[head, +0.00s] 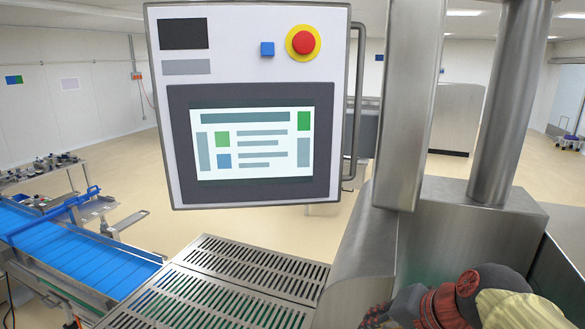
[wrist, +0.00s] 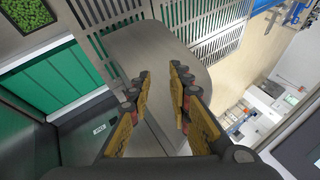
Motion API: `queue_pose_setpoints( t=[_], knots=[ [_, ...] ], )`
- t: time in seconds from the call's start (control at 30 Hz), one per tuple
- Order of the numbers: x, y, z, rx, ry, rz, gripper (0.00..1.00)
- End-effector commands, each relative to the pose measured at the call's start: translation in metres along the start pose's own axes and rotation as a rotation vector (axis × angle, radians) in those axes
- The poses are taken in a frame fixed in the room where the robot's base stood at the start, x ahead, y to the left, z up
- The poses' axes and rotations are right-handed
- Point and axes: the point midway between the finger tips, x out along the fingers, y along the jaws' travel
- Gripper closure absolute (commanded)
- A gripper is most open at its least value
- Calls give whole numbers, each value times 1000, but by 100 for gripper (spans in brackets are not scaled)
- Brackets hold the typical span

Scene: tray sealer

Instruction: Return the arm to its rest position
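My gripper (wrist: 162,76) shows in the wrist view with its two yellow-padded fingers apart. Nothing is between them. Beyond the fingertips is a rounded steel housing (wrist: 150,45) of the machine; I cannot tell how far off it is. In the head view, part of my arm (head: 455,298), dark, red and beige, shows at the bottom right beside the steel machine body (head: 365,245). The gripper itself is not visible in the head view.
A control panel (head: 178,120) with a lit screen and red emergency stop (head: 303,41) hangs ahead. Steel columns (head: 408,100) stand right of it. A slatted grating (head: 235,270) and blue conveyor (head: 80,255) lie left. The wrist view shows a tray of green pieces (wrist: 30,12) and green panels (wrist: 45,85).

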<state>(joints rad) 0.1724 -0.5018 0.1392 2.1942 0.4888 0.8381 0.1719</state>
Motion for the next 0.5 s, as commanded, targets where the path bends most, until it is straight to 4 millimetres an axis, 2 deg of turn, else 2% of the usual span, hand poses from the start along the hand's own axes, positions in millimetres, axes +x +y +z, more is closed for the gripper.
queue_pose_setpoints(
  t=[0.03, 0.2, 0.4, 0.5],
  knots=[
    [20, 30, 24, -95, -9, 47, 80],
    [49, 105, 76, -369, -42, 196, 80],
    [81, 172, 120, -553, -50, 306, 80],
    [98, 193, 136, -601, -37, 324, 80]
  ],
)
